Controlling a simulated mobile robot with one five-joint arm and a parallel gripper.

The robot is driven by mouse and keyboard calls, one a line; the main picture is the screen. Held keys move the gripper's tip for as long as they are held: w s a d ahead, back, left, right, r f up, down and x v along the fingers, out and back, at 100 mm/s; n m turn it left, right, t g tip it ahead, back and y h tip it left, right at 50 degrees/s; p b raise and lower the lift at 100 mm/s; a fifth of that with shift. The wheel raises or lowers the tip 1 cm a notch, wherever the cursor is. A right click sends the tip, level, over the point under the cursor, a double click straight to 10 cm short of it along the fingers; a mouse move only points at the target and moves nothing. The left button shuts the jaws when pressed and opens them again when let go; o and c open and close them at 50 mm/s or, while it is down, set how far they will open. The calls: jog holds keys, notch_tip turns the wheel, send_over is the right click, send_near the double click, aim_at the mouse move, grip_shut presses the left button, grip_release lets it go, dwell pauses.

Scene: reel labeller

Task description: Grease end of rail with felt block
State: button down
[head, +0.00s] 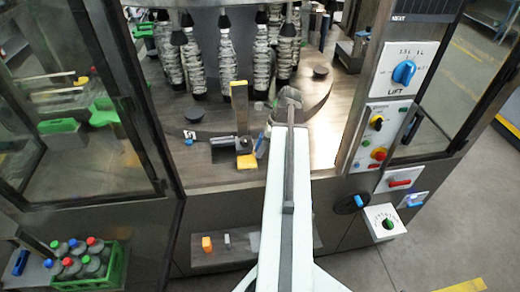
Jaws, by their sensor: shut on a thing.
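My white arm reaches up from the bottom middle over the machine's deck. My gripper (288,98) is at its far end, in front of the wrapped bottles. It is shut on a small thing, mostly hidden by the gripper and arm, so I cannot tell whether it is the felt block. To its left stands an upright grey bar (241,118) with a yellow top and a yellow foot (247,162). A dark horizontal piece (231,143) joins the bar near its base. I cannot tell which part is the rail. The gripper is apart from the bar.
Several wrapped bottles (196,70) stand on the round table behind. A glass door (70,100) is at left. A control panel (390,110) with a blue LIFT knob (404,72) is at right. A green crate (118,268) of bottles is lower left. An orange piece (207,244) lies on a low shelf.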

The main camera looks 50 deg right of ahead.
aim_at(261, 136)
jog(key=shift+r+p, duration=0.7)
jog(key=shift+r, duration=0.45)
notch_tip(261, 136, up, 3)
jog(key=p, duration=0.3)
jog(key=shift+r, duration=0.15)
jog(key=shift+f, duration=0.2)
